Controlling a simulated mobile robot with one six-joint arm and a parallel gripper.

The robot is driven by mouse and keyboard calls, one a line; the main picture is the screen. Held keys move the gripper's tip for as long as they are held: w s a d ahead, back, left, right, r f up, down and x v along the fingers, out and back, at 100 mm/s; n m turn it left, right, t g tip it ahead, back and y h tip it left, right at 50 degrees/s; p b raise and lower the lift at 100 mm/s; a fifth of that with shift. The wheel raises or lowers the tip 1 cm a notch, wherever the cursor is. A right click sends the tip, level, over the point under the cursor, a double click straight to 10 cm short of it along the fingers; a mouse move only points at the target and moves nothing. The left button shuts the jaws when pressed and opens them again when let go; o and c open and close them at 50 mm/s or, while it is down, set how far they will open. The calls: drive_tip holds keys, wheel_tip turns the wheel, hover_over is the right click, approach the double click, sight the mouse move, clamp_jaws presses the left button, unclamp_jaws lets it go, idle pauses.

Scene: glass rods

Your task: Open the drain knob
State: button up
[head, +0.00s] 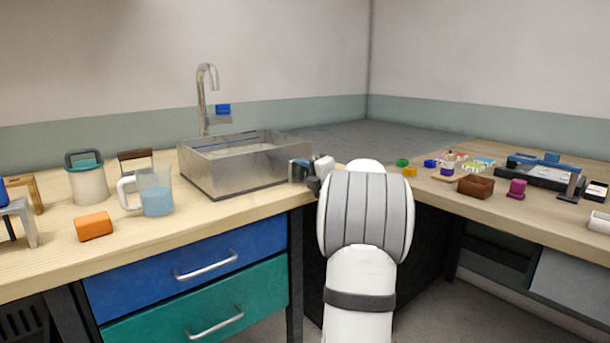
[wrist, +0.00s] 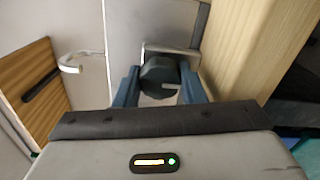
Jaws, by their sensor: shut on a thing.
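The drain knob (wrist: 158,74) is a dark round knob with a pale mark on its face, in the upper middle of the wrist view. My gripper (wrist: 160,88) is shut on it, with one blue finger on each side. The knob sits at the side of the metal sink (head: 235,165), by a metal bracket or plate. In the head view my gripper (head: 307,170) is at the sink's right front corner. The knob is hidden or too small to make out there.
A tap (head: 203,95) stands behind the sink. A jug of blue liquid (head: 156,198), a lidded pot (head: 88,182) and an orange block (head: 94,226) stand left. Small coloured blocks and a brown box (head: 475,186) lie on the right counter. Blue drawer (head: 190,268) below.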

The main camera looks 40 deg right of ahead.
idle(0.3)
drive_tip(key=o, duration=1)
